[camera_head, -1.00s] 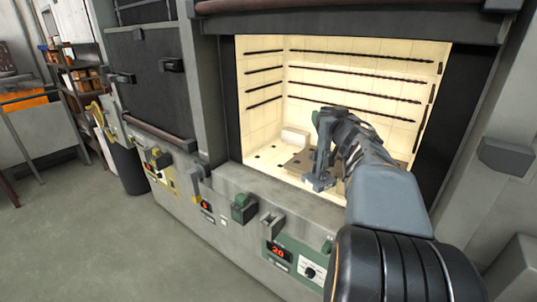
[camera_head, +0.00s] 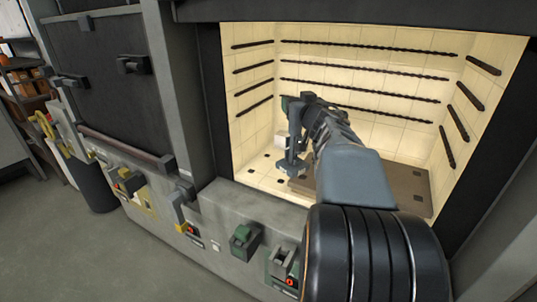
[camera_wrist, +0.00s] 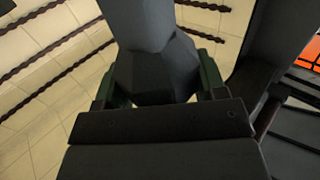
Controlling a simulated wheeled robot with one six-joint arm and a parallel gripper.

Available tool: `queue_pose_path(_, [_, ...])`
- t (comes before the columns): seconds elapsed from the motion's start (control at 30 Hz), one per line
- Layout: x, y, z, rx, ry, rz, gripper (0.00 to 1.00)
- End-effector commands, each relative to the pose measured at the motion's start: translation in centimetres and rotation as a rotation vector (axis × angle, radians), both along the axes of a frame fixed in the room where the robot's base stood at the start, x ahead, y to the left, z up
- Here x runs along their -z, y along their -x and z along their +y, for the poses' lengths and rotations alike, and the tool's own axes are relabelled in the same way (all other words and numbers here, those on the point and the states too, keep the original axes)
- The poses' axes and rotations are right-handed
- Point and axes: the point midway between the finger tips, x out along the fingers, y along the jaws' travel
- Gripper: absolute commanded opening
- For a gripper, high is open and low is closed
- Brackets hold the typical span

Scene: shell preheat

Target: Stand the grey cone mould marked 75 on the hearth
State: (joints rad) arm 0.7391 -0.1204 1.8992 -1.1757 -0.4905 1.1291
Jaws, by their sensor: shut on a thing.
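My gripper (camera_head: 291,104) is inside the lit furnace chamber, with its green fingers shut on a grey mould. The mould (camera_head: 292,163) hangs below the fingers with a wider foot, above the left part of the chamber floor. In the wrist view the mould (camera_wrist: 155,60) is a dark grey faceted body between the green fingers. No number shows on it. The hearth appears as a pale floor with dark holes and a flat brown slab (camera_head: 405,190). My arm hides part of the slab. I cannot tell whether the mould's foot touches anything.
A small white block (camera_head: 309,146) stands at the back left of the chamber floor. Dark twisted heating rods (camera_head: 365,84) line the walls. A control ledge with a green-topped switch (camera_head: 243,240) runs below the opening. The right part of the slab looks bare.

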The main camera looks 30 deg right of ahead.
Motion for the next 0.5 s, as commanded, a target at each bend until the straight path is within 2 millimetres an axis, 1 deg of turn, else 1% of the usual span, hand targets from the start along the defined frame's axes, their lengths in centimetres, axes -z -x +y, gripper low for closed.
queue_pose_path(0.17, [1.2, -2.4, 0.0, -0.009, -0.001, 0.000, 0.08])
queue_pose_path(0.5, [4.0, -8.8, -1.0, -0.006, -0.001, 0.000, 0.08])
